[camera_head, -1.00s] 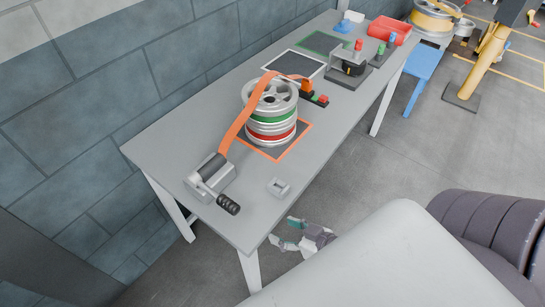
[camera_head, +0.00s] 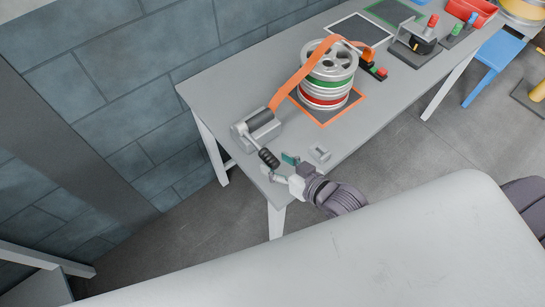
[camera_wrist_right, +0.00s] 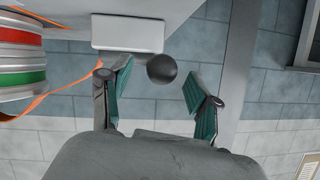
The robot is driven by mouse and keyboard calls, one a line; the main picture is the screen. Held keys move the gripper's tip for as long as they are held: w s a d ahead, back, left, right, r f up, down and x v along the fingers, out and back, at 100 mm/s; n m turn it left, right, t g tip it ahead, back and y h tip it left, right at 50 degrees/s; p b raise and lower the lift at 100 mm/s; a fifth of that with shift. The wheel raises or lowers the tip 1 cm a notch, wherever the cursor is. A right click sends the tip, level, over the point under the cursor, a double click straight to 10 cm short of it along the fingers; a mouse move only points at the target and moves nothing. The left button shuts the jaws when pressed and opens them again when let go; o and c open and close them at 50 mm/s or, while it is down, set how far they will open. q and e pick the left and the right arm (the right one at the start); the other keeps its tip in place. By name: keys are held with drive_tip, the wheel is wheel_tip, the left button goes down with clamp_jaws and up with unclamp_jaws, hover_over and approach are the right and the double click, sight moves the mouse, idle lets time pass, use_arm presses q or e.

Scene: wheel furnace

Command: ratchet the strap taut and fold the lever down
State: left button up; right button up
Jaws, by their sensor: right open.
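The ratchet (camera_head: 255,126) sits at the near left end of the table. Its lever sticks out toward me and ends in a black grip (camera_head: 268,158). The orange strap (camera_head: 292,84) runs from the ratchet up over a stack of wheels (camera_head: 329,78). My right gripper (camera_head: 281,168) is open beside the black grip, near the table's front edge. In the right wrist view, the round dark end of the grip (camera_wrist_right: 161,69) shows between the spread fingers (camera_wrist_right: 157,92), without visible contact. My left gripper is not in view.
A small grey bracket (camera_head: 319,154) lies on the table (camera_head: 222,88) just right of my right gripper. The left table end is clear.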

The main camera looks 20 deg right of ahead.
sight(256, 144)
drive_tip(key=shift+x, duration=1.35)
drive_tip(key=shift+s, duration=0.1)
drive_tip(key=shift+c, duration=0.3)
